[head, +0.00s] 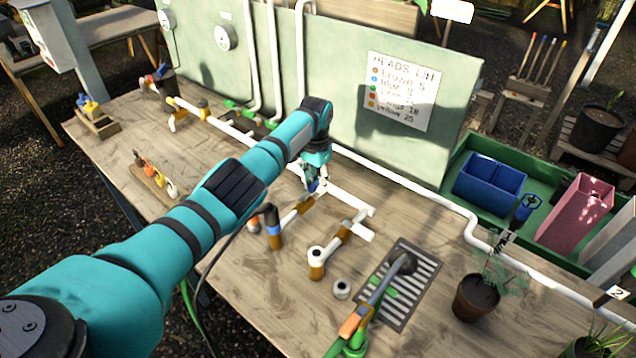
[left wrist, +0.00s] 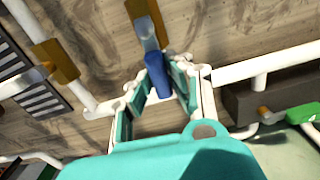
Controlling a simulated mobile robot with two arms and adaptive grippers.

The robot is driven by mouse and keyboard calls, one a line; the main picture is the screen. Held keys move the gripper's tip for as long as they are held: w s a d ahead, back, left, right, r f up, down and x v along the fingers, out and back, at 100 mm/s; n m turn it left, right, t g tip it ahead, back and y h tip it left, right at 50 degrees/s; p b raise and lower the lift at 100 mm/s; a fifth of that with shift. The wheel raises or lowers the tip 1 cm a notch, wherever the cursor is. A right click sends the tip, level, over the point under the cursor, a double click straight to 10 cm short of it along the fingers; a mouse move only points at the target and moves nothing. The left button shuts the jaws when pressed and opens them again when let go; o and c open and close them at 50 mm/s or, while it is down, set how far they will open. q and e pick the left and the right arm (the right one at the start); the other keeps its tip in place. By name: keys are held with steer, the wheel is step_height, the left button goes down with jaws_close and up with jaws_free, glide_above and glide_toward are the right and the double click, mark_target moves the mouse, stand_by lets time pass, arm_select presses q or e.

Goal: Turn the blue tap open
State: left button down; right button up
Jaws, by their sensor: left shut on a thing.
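The blue tap's handle (left wrist: 158,82) shows in the left wrist view, on a grey fitting (left wrist: 148,32) of a pipe with a brown collar. My left gripper (left wrist: 160,85) has its fingers on both sides of this blue handle and is shut on it. In the head view my left gripper (head: 315,184) points down over the pipework on the table, with a small bit of blue between its fingers. The gripper hides most of the tap there. My right gripper is not in view.
White pipes run along the wooden table (head: 210,260) and up a green back panel (head: 345,95) with a written sign (head: 402,90). A hose nozzle (head: 355,320) lies over a grate (head: 425,275). A potted plant (head: 475,298) stands at right.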

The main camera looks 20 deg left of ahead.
mark_target(315, 182)
arm_select(q)
steer(key=shift+w+a+r+n, duration=0.1)
steer(key=shift+n, duration=0.3)
steer(key=c, duration=1.2)
jaws_free()
steer(key=shift+c, duration=0.2)
step_height(315, 182, up, 12)
